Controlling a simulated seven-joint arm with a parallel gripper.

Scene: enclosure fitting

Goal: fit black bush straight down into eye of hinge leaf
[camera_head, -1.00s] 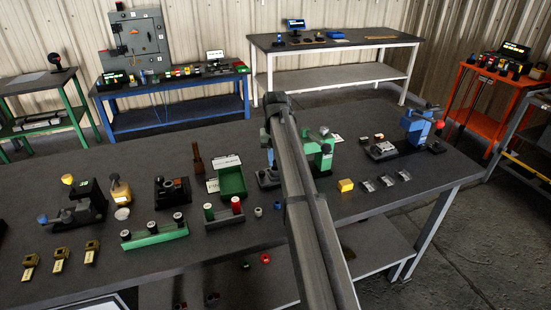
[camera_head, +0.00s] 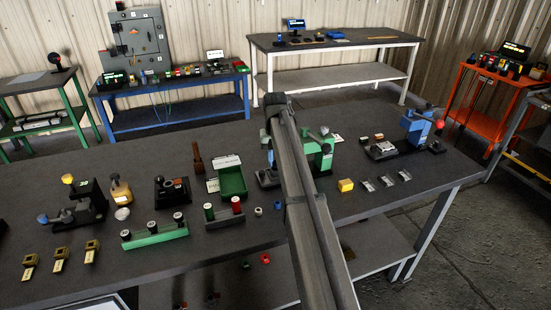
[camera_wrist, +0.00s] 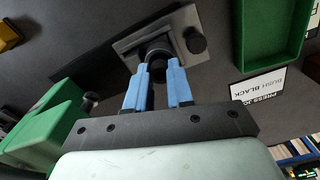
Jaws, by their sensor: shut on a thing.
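In the wrist view my gripper (camera_wrist: 158,72) has its two blue fingers shut on the small black bush (camera_wrist: 158,68). The bush is at the fingertips, in front of a dark round eye on the grey hinge leaf (camera_wrist: 130,44). From this angle the bush overlaps the near side of the eye, and I cannot tell whether it is in the eye or just above it. In the head view my own arm hides the gripper, the bush and the leaf.
A dark round knob (camera_wrist: 195,40) stands close right of the eye. A green press (camera_head: 322,155) is near my arm. A green tray (camera_head: 232,181) and a white label card (camera_wrist: 262,88) lie nearby. A yellow block (camera_head: 346,185) sits to the right on the bench.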

